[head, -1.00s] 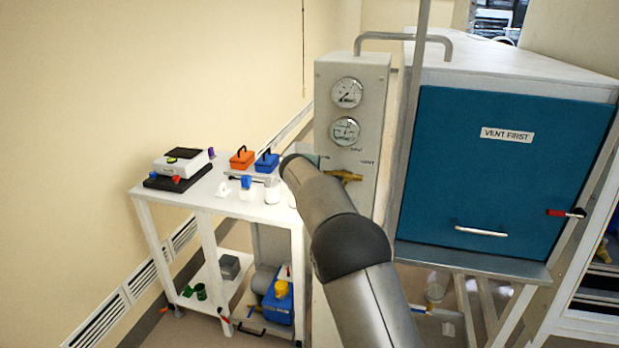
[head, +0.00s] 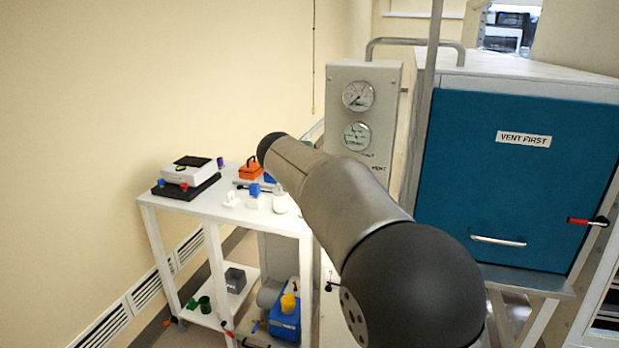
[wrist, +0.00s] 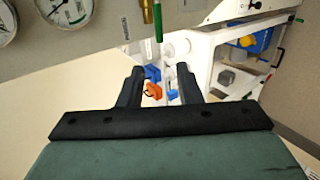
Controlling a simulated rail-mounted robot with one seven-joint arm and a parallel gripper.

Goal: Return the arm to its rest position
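My arm reaches from the bottom right of the head view up and left, in front of the gauge panel and over the right end of the white cart. My gripper (wrist: 160,82) shows in the wrist view with its two dark fingers apart and nothing between them. Beyond the fingers lie the cart's small items, apart from the gripper as far as I can tell. In the head view the gripper itself is hidden behind the arm.
A gauge panel (head: 338,87) stands behind my arm. The white cart (head: 215,205) holds a balance (head: 187,172), an orange box (head: 251,168) and small containers. The wall at left leaves open air above the cart.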

